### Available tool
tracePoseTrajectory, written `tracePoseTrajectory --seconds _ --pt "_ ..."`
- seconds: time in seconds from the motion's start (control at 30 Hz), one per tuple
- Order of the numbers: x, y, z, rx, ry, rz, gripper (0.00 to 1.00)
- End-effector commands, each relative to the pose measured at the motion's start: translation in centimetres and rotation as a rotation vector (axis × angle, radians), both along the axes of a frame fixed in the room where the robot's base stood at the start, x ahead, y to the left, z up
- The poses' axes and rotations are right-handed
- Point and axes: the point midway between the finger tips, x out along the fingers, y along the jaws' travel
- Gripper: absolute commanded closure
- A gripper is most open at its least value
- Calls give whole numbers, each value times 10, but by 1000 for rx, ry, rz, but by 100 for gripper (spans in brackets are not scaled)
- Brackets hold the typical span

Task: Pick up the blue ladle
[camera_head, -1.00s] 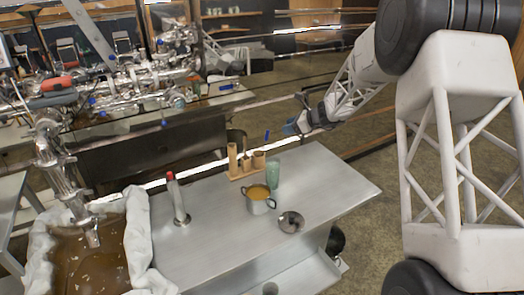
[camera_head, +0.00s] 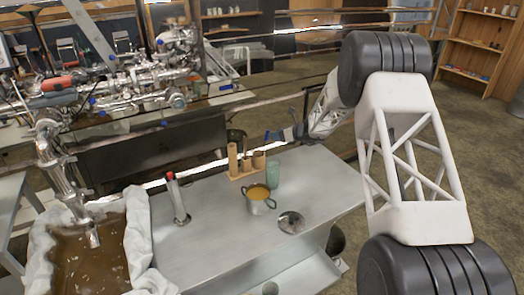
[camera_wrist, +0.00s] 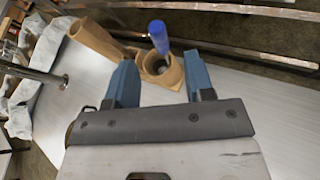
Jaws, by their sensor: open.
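The blue ladle's handle (camera_wrist: 158,37) stands up out of a round wooden cup of the holder (camera_wrist: 98,38) in the wrist view. The ladle's lower end is down in the cup. In the head view the blue handle (camera_head: 267,135) shows small above the wooden holder (camera_head: 234,160). My gripper (camera_wrist: 160,64) is open and empty. Its two blue fingers point toward the cup, one to each side of it in the picture, with the handle beyond and between them. In the head view my gripper (camera_head: 286,133) is just right of the handle; contact cannot be told.
On the metal table (camera_head: 215,215) stand a pot of amber liquid (camera_head: 259,200), a green cup (camera_head: 273,175), a round metal lid (camera_head: 291,222) and a red-topped cylinder (camera_head: 176,198). A syrup-filled basin (camera_head: 90,262) is at the left.

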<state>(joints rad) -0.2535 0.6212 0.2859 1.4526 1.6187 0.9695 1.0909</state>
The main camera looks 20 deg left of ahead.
Motion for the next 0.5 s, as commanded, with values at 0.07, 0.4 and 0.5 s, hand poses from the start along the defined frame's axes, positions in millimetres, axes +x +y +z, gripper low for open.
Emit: tracePoseTrajectory --seconds 0.07,0.4,0.5 --pt "0 2 -1 0 0 0 51" --pt "5 22 -9 -1 0 1 51" --pt "5 23 -10 -1 0 1 51"
